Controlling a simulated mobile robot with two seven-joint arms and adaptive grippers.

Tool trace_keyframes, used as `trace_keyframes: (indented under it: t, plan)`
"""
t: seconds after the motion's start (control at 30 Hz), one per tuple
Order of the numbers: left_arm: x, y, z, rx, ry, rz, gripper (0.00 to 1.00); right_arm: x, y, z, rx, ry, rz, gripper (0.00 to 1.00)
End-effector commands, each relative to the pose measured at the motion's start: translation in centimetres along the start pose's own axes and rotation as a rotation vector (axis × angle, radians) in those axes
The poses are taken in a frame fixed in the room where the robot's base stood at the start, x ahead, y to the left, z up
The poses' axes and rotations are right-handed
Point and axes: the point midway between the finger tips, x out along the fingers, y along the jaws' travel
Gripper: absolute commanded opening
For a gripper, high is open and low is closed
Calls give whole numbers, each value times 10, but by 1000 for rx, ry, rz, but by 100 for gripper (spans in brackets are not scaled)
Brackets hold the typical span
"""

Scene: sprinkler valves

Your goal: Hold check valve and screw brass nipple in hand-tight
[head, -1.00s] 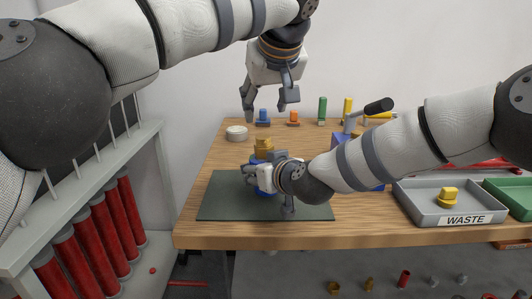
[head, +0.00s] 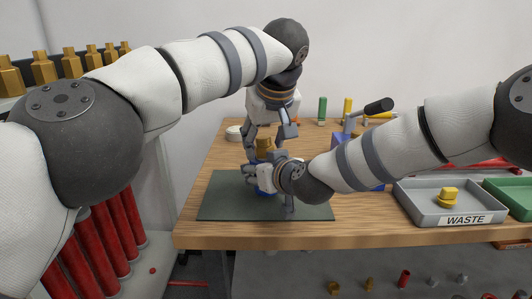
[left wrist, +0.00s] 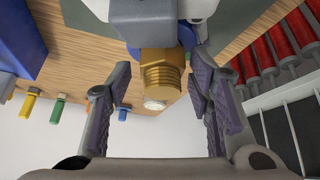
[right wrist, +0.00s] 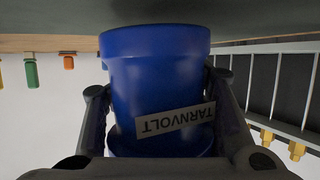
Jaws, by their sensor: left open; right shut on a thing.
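The blue check valve (head: 264,193) stands on the dark mat, mostly hidden behind my right arm in the head view. The right wrist view shows its blue body (right wrist: 155,75) with a TARNVOLT label, between the fingers of my right gripper (right wrist: 160,115), which is shut on it. The brass nipple (head: 264,144) stands upright at the top of the valve.
The dark green mat (head: 220,200) lies on the wooden table (head: 225,235). A grey WASTE tray (head: 415,212) holds a yellow piece, beside a green tray (head: 515,195). A white roll (head: 234,133) and coloured parts stand at the back. Red pipes (head: 122,215) fill a rack at left.

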Motion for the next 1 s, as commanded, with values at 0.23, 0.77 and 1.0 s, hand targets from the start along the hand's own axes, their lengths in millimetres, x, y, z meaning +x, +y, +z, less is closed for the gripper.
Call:
trace_keyframes:
  t: [0.23,0.77,1.0]
  plan:
    - [-1,0,0,0,1,1,0,0,0,-3,-1,5,1,7]
    - [-1,1,0,242,2,153,0,-1,-2,-3,-3,4,-3,7]
    - [0,0,-1,360,0,231,0,-1,-3,-2,-4,3,-6,7]
